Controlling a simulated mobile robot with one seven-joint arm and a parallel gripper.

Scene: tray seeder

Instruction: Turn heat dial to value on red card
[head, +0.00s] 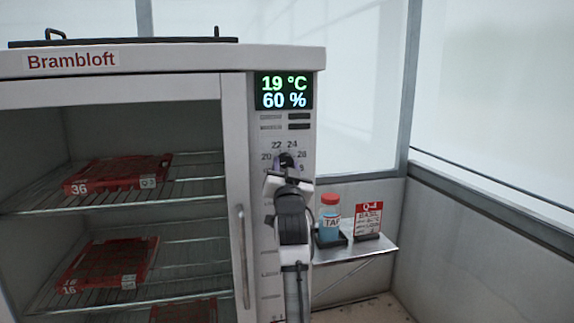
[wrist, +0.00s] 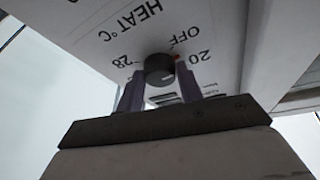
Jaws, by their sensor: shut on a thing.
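The heat dial is a dark round knob (wrist: 159,66) on the cabinet's front panel, marked HEAT °C with OFF, 20 and 28 readable in the wrist view. A small red mark shows at its edge between OFF and 20; a pale mark is on its face. My gripper (wrist: 160,82) is shut on the dial, one finger on each side. In the head view my gripper (head: 286,168) covers most of the dial; 20, 22, 24 and 26 show around it.
The display (head: 284,92) reads 19 °C and 60 %. A blue bottle (head: 329,222) with a red cap stands left of the card on the shelf (head: 350,251). The cabinet door handle (head: 242,255) is left of my arm. Red trays (head: 117,173) lie on wire racks inside.

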